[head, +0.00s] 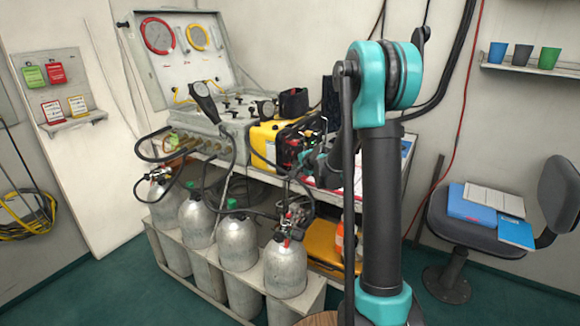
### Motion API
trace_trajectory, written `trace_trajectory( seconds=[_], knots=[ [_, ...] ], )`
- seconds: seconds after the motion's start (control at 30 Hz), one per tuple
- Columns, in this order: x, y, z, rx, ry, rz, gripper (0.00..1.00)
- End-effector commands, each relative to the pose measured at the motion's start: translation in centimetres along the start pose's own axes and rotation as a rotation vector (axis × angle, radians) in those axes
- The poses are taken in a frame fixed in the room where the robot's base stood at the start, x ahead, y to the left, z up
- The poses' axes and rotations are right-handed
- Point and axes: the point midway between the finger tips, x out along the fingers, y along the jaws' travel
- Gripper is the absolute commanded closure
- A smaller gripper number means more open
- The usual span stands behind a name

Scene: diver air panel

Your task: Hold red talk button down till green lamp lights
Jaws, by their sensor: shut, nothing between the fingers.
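A yellow box (262,141), perhaps the talk unit, stands on the cart's top shelf to the right of the grey air panel (208,125). Its dark front faces right, with small red parts that I cannot make out clearly. I cannot pick out the red talk button or a green lamp. My gripper (303,153) is small and dark in this view, close to the front of the yellow box. It is shut with nothing in it. Whether it touches the box is unclear. My arm hides part of the area to the right.
Several grey cylinders (238,243) with hoses stand in a rack in front of the cart. The panel's open lid (172,67) carries gauges. A chair (470,222) with blue folders stands at right. Cups sit on a wall shelf (530,70). Green floor is clear at lower left.

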Motion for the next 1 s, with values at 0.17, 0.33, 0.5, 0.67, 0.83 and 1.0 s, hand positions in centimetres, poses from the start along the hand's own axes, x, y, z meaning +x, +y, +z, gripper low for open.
trace_trajectory(
  seconds=[0.17, 0.33, 0.5, 0.67, 0.83, 1.0],
  knots=[
    [0.08, -0.06, 0.06, 0.000, 0.000, 0.000, 1.00],
    [0.22, -0.15, 0.15, 0.000, 0.000, 0.000, 1.00],
    [0.34, -0.25, 0.24, 0.000, 0.000, 0.000, 1.00],
    [0.47, -0.33, 0.32, 0.000, 0.000, 0.000, 1.00],
    [0.56, -0.40, 0.38, 0.000, 0.000, 0.000, 1.00],
    [0.55, -0.39, 0.39, 0.000, 0.000, 0.000, 1.00]
  ],
)
